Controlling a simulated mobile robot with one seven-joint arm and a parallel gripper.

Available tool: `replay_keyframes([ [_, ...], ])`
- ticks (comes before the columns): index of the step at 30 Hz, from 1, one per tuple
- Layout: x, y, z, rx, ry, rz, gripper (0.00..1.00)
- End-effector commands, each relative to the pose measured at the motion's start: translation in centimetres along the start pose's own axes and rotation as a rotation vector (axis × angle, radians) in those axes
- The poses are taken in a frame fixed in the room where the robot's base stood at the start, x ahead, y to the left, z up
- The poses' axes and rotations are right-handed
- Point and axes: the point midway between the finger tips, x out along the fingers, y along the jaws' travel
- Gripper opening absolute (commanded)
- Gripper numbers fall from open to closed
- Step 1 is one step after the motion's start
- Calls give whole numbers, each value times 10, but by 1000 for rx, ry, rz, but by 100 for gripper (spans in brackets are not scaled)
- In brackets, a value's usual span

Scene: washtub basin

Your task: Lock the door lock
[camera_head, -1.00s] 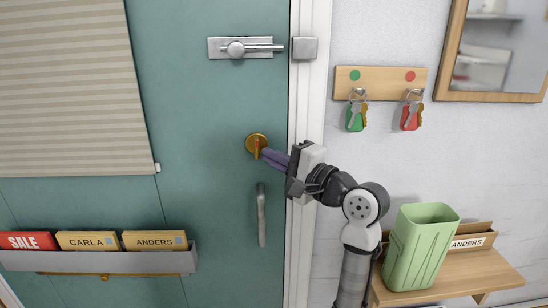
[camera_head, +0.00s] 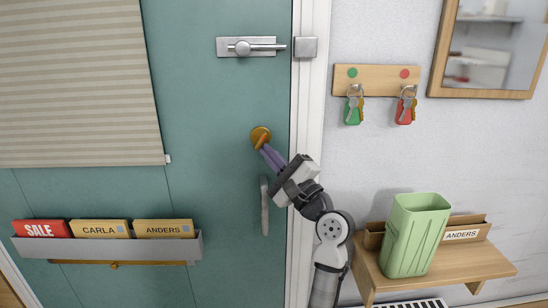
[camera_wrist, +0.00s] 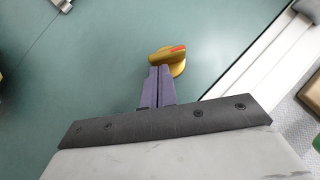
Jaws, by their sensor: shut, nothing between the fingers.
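The door lock (camera_head: 256,132) is a round brass plate with a brass turn knob, on the teal door left of the white frame. In the wrist view the knob (camera_wrist: 167,57) has a red mark at its right end and lies slanted. My gripper (camera_head: 265,150) reaches up to the lock from the lower right, its purple fingers shut with nothing between them. In the wrist view the fingertips (camera_wrist: 159,70) are at the knob's lower left side, very near or touching. The fingers partly cover the lock in the head view.
A vertical door handle (camera_head: 264,208) hangs just below my gripper. A sliding bolt (camera_head: 250,47) is above, its bar short of the keeper (camera_head: 305,47). Keys hang on a wooden rack (camera_head: 377,77). A green bin (camera_head: 416,235) stands on a shelf at the right.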

Motion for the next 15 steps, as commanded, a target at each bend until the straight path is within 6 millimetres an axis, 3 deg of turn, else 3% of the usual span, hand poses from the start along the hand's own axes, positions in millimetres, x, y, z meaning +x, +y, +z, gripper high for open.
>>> replay_keyframes([
  [10,7,13,4,237,-3,-232,0],
  [15,9,15,7,229,-2,-229,0],
])
